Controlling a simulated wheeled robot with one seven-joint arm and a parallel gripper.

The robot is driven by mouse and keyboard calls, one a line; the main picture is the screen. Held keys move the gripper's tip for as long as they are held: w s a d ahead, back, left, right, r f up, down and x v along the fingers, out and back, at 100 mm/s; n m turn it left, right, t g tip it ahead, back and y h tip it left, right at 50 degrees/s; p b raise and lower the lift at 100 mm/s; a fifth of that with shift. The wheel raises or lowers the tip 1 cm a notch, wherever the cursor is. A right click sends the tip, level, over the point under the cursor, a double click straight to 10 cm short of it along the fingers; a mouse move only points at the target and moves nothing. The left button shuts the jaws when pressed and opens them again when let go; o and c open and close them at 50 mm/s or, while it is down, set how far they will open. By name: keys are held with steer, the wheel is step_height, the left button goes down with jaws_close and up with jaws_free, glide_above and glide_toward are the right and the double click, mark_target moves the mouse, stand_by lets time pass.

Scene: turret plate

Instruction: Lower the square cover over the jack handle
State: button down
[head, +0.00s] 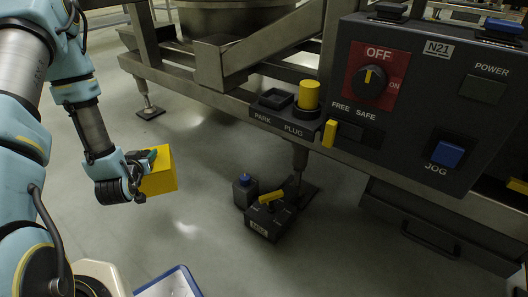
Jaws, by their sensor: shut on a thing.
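A yellow square cover (161,176) is held at the left of the head view. My gripper (143,163) is shut on it, above the floor. The cover's underside is hidden. A short yellow handle (272,197), which looks like the jack handle, sits on top of a dark box (270,222) with a white label on the floor. The cover is to the left of the handle and apart from it.
A small dark block with a blue knob (245,190) stands beside the box. A control panel (425,95) with a red OFF/ON switch plate and a ledge with a yellow plug (308,95) overhang at the right. Metal frame beams cross above. Floor between cover and box is clear.

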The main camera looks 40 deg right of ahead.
steer(key=s+d+m+g+h+b, duration=0.1)
steer(key=s+d+m+g+h, duration=0.2)
steer(key=d, duration=0.6)
steer(key=s+d+m+g+h+b, duration=0.1)
steer(key=s+d+m+g+h, duration=0.15)
steer(key=s+d, duration=0.45)
steer(key=m+g+h+b, duration=0.1)
steer(key=m+g+h, duration=0.1)
steer(key=m+g, duration=0.4)
glide_above(270, 195)
steer(key=f+b, duration=0.3)
steer(key=f, duration=0.1)
steer(key=f+b, duration=0.6)
steer(key=f, duration=0.1)
steer(key=shift+d+f+b, duration=0.25)
steer(key=shift+f+b, duration=0.05)
steer(key=shift+b, duration=0.1)
steer(key=shift+f+b, duration=1.15)
steer(key=shift+f, duration=0.85)
steer(key=shift+a+f, duration=0.15)
steer(key=shift+a, duration=0.05)
steer(key=shift+c, duration=1.9)
jaws_free()
steer(key=shift+s, duration=0.1)
steer(key=shift+a, duration=0.1)
